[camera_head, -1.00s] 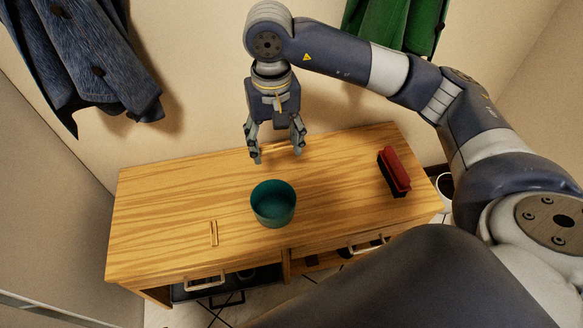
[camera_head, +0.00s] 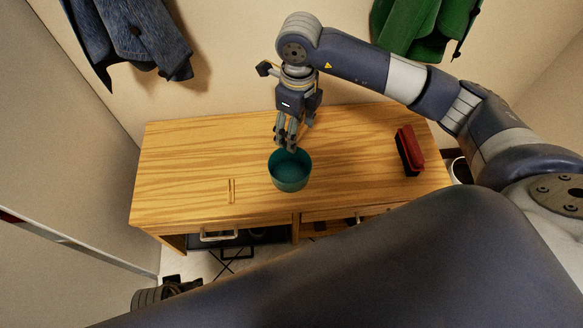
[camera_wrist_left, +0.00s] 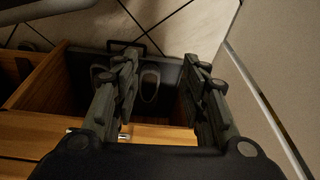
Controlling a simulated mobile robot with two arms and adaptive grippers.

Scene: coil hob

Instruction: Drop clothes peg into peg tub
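The clothes peg (camera_head: 232,191) is a small pale wooden piece lying on the wooden bench top, left of the tub. The peg tub (camera_head: 290,176) is a round teal bowl, upright near the bench's front edge; I see no peg in it. My right gripper (camera_head: 286,146) points down at the tub's back rim; its fingers overlap in this view, so its opening is unclear. My left gripper shows partly at the lower left of the head view (camera_head: 168,292), in front of the bench and below its top. In the left wrist view its fingers (camera_wrist_left: 160,70) are apart with nothing between them.
A red-and-black brush (camera_head: 409,151) lies at the bench's right. The wooden bench (camera_head: 180,160) has open compartments below; one holds a dark tray (camera_wrist_left: 172,80) with shoes. A blue jacket (camera_head: 135,40) and green coat (camera_head: 420,30) hang behind. The bench's left side is clear.

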